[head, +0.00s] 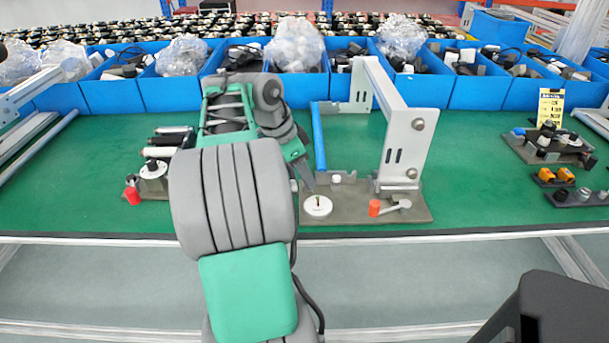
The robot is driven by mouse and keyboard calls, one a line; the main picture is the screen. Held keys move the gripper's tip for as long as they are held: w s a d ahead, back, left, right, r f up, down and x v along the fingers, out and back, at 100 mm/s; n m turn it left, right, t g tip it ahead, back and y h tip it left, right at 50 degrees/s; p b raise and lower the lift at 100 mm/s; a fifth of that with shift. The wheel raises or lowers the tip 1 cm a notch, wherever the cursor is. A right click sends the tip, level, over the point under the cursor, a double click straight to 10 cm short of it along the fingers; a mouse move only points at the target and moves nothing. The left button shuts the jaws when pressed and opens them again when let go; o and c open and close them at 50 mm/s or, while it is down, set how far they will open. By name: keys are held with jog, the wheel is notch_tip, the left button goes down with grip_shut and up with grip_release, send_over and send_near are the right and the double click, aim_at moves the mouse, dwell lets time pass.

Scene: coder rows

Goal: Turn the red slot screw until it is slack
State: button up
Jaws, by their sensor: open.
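A grey fixture plate (345,220) lies on the green bench in front of my arm. On its left part is a white round disc (318,207) with a small coloured upright mark at its middle. On its right part is an orange-red cylinder (374,208) joined to a grey lever. Another small red cylinder (132,196) sits at the left. I cannot make out a slot on any of these, so I cannot tell which is the red screw. My gripper (307,184) is open, pointing down just above and behind the disc; my arm hides part of it.
A tall grey metal frame (400,150) and a blue bar (319,138) stand on and behind the plate. Blue bins (111,97) of parts line the back. More parts (560,148) lie at the right. The bench between is clear.

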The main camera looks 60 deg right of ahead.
jog(key=shift+c, duration=0.3)
grip_shut()
dwell(0.3)
jog(key=n+b, duration=0.2)
jog(key=shift+s+a+f+n+t+h, duration=0.1)
jog(key=shift+s+f+n+t+h, duration=0.05)
jog(key=shift+n+t+h, duration=0.2)
jog(key=shift+s+n+t+b, duration=0.1)
jog(key=shift+n+t+b, duration=0.15)
jog(key=shift+n+b, duration=0.3)
jog(key=shift+n+h, duration=0.25)
jog(key=shift+n, duration=0.25)
jog(key=shift+r, duration=0.2)
